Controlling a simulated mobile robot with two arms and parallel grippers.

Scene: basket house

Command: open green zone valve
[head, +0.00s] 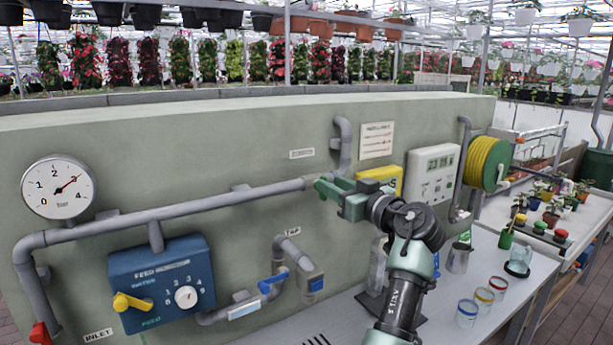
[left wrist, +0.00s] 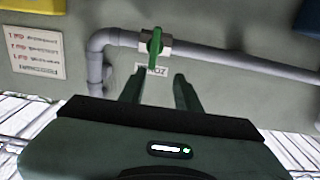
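The green zone valve handle (left wrist: 155,45) sits on a grey fitting in the pipe and lies crosswise to it in the left wrist view. A label reading ZONE (left wrist: 153,70) is on the wall beside it. My left gripper (left wrist: 160,78) is open and empty, its two fingers pointing at the wall near the handle, one on either side of its line. In the head view my left gripper (head: 324,187) is at the pipe's right end and hides the valve. I cannot tell whether a finger touches the handle. My right gripper is not in view.
The grey pipe (head: 190,207) runs along the green wall. A pressure gauge (head: 58,187), blue feed box (head: 160,283), blue tap handle (head: 272,282) and red inlet handle (head: 42,335) are to the left. A yellow box (head: 380,178) and white controller (head: 433,172) are close on the right.

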